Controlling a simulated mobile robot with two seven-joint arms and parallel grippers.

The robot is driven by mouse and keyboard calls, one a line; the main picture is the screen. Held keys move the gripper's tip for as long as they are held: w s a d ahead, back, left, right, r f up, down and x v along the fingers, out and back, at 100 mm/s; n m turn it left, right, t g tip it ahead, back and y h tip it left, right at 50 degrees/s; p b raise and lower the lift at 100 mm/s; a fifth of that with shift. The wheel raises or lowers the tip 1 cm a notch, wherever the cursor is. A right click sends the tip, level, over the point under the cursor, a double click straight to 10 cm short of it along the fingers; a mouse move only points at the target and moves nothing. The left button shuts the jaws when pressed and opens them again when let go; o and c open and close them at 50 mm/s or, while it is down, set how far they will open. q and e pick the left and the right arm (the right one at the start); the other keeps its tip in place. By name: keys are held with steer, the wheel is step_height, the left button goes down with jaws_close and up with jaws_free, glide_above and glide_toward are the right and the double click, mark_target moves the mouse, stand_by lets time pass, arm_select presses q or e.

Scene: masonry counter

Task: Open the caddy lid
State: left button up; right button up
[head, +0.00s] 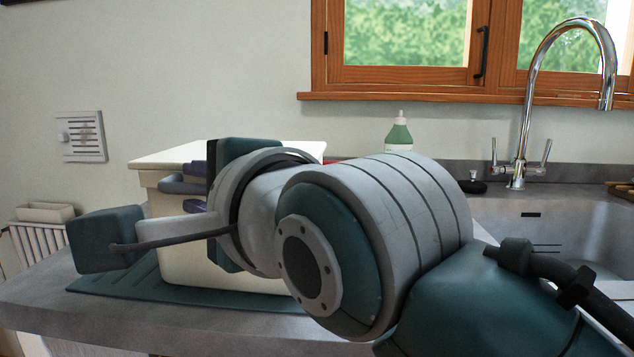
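A cream caddy (215,275) stands on the counter left of centre, largely hidden behind my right arm. Its pale flat lid (165,155) shows at the top, and I cannot tell if it is fully shut. My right gripper (240,150) reaches in from the right. Its dark teal body overlaps the caddy in view. My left gripper is out of view.
The caddy stands on a teal ribbed mat (140,280) on the grey counter (50,292). A green bottle (398,137) stands behind. A sink (590,230) with a tall chrome tap (522,130) lies right. A white rack (35,232) is at far left.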

jaws_close()
stand_by(1.1)
